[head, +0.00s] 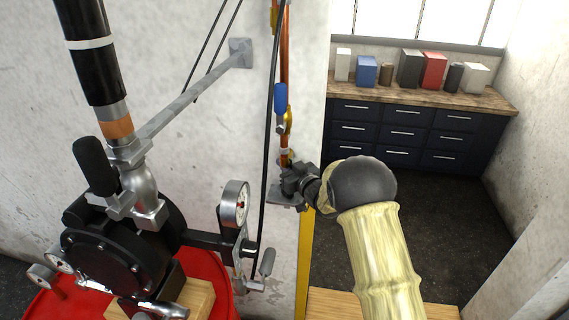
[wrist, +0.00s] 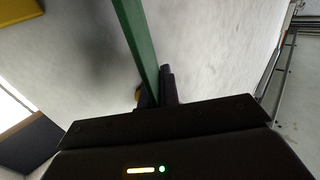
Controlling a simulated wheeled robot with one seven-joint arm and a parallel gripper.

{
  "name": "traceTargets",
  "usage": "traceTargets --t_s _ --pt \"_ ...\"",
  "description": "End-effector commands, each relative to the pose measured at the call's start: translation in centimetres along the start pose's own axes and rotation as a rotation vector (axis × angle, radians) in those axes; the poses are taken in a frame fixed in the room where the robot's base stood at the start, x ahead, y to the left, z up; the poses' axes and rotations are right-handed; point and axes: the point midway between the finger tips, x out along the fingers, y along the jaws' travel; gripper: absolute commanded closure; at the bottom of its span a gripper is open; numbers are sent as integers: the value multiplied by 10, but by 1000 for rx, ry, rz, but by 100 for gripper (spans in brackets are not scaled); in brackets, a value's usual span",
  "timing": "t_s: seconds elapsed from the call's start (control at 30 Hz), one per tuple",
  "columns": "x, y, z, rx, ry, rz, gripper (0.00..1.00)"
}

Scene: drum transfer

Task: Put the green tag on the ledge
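The green tag (wrist: 141,42) shows in the wrist view as a long narrow green strip seen nearly edge-on. My gripper (wrist: 157,88) is shut on its lower end, with a dark finger on each side. In the head view my gripper (head: 296,180) is beside the wall end by the copper pipe, and I cannot make out the tag there. A small grey plate (head: 284,198), possibly the ledge, shows just under and left of my gripper, partly hidden by it. I cannot tell whether the tag touches it.
A copper pipe with a blue-handled valve (head: 281,98) runs down the wall above my gripper. A black hose hangs beside it. A pump with a gauge (head: 234,205) stands on a red drum (head: 215,268) at left. Dark cabinets (head: 405,133) stand at the back right.

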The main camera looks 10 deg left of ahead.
Motion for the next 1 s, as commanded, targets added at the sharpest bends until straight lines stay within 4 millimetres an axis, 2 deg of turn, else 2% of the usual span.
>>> traceTargets --t_s 0.13,0.2,0.6,0.77,1.0 --pt "0 0 3 1 0 0 100" --pt "0 0 2 1 0 0 88" --pt "0 0 -2 0 0 0 88" --pt "-16 1 2 2 1 2 88" --pt "-56 1 3 2 0 3 88"
